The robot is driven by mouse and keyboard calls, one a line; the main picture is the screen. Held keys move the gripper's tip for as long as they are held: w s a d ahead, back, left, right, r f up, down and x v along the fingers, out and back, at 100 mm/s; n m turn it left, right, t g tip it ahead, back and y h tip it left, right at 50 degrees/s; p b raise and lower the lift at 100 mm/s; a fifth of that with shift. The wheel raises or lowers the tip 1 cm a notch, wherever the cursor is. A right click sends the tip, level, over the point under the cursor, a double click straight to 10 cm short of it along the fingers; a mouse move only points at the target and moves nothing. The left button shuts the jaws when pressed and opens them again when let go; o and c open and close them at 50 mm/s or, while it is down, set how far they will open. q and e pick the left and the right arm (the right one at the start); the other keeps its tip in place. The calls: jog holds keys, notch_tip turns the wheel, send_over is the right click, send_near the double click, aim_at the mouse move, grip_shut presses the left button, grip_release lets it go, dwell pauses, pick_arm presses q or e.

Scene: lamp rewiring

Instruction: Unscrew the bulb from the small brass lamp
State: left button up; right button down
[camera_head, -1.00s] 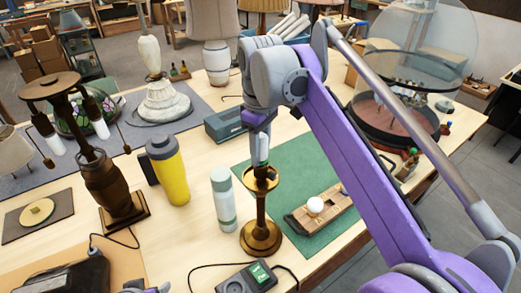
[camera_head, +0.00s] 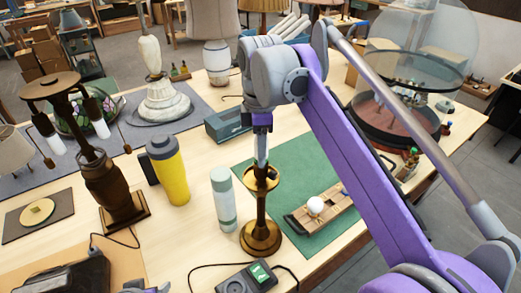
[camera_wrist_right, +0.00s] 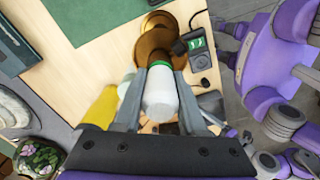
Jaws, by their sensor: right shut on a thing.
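The small brass lamp (camera_head: 261,236) stands upright on the table with its round base down. My right gripper (camera_head: 261,160) points straight down just above the lamp's cup. In the right wrist view, my right gripper (camera_wrist_right: 160,92) is shut on the white bulb (camera_wrist_right: 160,98), with one finger on each side. The bulb has a green ring at its far end, toward the brass lamp (camera_wrist_right: 156,42). I cannot tell whether its thread is still in the socket. A small part of my left gripper (camera_head: 147,288) shows at the bottom edge; its fingers cannot be made out.
A white bottle (camera_head: 223,200) stands close to the lamp's left, with a yellow flask (camera_head: 170,172) beyond it. A meter (camera_head: 246,280) lies in front. A wooden tray (camera_head: 325,208) with a white round bulb (camera_head: 315,205) lies on the green mat (camera_head: 300,160) at right.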

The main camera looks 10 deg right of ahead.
jog(key=n, duration=0.8)
jog(key=n, duration=0.2)
jog(key=shift+n, duration=0.3)
jog(key=shift+r, duration=2.55)
